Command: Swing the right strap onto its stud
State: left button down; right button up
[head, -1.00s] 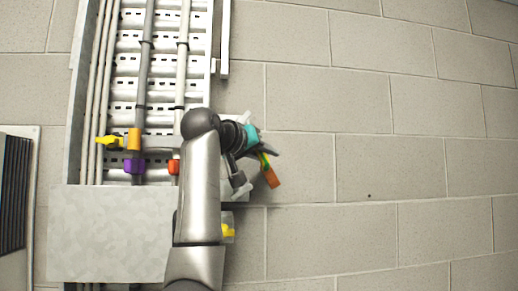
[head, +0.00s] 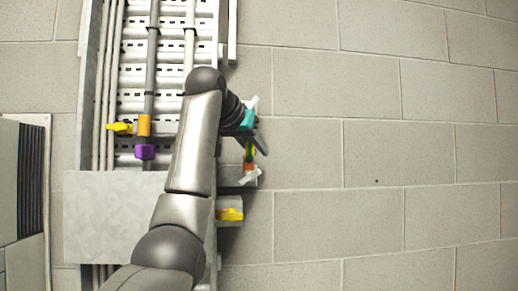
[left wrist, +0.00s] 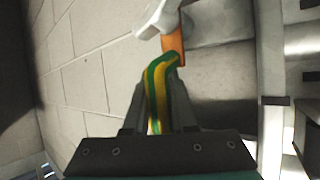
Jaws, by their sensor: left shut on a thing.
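My left gripper (head: 251,142) is shut on a green and yellow striped strap (left wrist: 158,82), held between its fingers in the left wrist view. The strap's orange end (left wrist: 173,40) sticks out beyond the fingertips; in the head view it is a small orange patch (head: 249,167) below the gripper. A pale grey piece (left wrist: 155,18), possibly the stud or its lug, lies right at the orange end and also shows in the head view (head: 250,178). I cannot tell whether they touch or are joined. My right gripper is not in view.
A cable tray (head: 130,83) with grey pipes runs up the block wall (head: 400,150). It carries an orange clip (head: 144,125), a yellow handle (head: 119,128) and a purple block (head: 145,152). A yellow block (head: 230,214) sits lower right. The wall right of the gripper is clear.

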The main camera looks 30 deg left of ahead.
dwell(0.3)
pick_arm(q)
jog(key=c, duration=0.7)
grip_release()
jog(key=shift+s, duration=0.1)
jog(key=shift+c, duration=0.2)
jog(key=b+v, duration=0.7)
jog(key=v, duration=0.8)
jog(key=shift+r, duration=0.1)
